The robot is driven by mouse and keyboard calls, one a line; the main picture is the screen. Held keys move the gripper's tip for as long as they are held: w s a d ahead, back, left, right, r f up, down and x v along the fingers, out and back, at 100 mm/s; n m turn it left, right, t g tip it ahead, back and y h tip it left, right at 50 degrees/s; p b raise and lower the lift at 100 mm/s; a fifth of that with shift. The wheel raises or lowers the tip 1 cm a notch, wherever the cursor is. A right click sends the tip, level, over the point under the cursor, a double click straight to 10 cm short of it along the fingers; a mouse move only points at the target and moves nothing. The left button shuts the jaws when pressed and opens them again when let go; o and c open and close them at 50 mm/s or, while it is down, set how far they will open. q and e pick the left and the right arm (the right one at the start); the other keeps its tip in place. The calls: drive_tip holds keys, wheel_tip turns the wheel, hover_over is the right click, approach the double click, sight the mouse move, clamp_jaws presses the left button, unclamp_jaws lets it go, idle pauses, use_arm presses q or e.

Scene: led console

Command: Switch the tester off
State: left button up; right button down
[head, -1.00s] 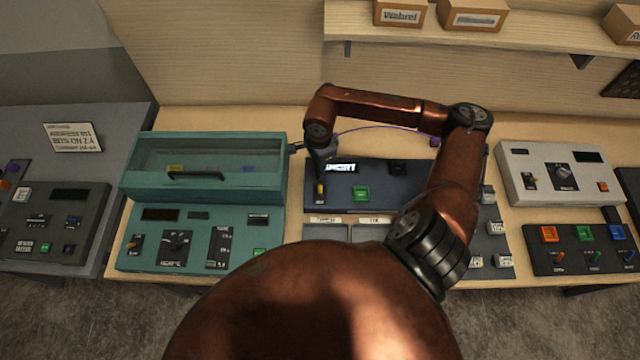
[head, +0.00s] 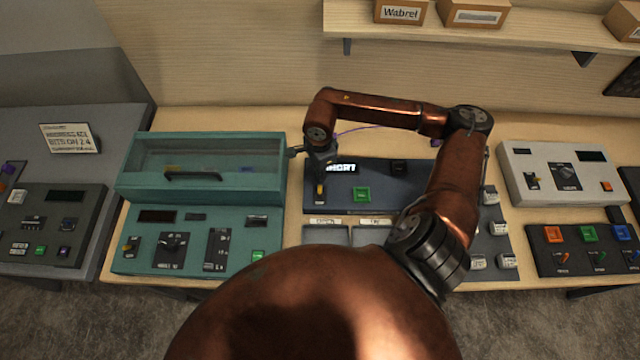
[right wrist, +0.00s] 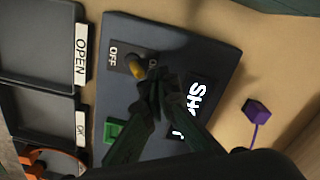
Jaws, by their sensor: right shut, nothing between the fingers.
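The tester is a dark blue-grey box (head: 385,193) at the middle of the bench. Its lit display (head: 343,168) reads SHORT, partly covered by my arm; the display also shows in the right wrist view (right wrist: 193,103). The tester's switch (right wrist: 138,78) has a yellow lever beside a plate marked OFF, with a second word mostly hidden by my fingers. A green square button (head: 362,194) sits beside it. My right gripper (right wrist: 155,92) is shut and empty, its fingertips close to the lever on the side away from OFF. I cannot tell whether they touch. My left gripper is not in view.
Two grey trays labelled OPEN (right wrist: 81,54) and OK (right wrist: 81,125) lie in front of the tester. A teal console with a clear cover (head: 195,240) stands left, a white unit (head: 545,190) right. A purple plug (right wrist: 257,109) lies on the bench behind.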

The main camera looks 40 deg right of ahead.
drive_tip(key=shift+s+a, duration=0.2)
drive_tip(key=shift+s, duration=0.05)
drive_tip(key=shift+s+a, duration=0.45)
drive_tip(key=shift+s, duration=0.1)
drive_tip(key=shift+r, duration=0.15)
wheel_tip(320, 180, up, 7)
drive_tip(key=p, duration=0.2)
drive_tip(key=shift+w+d, duration=0.3)
drive_tip(key=shift+w, duration=0.05)
idle(0.4)
idle(0.4)
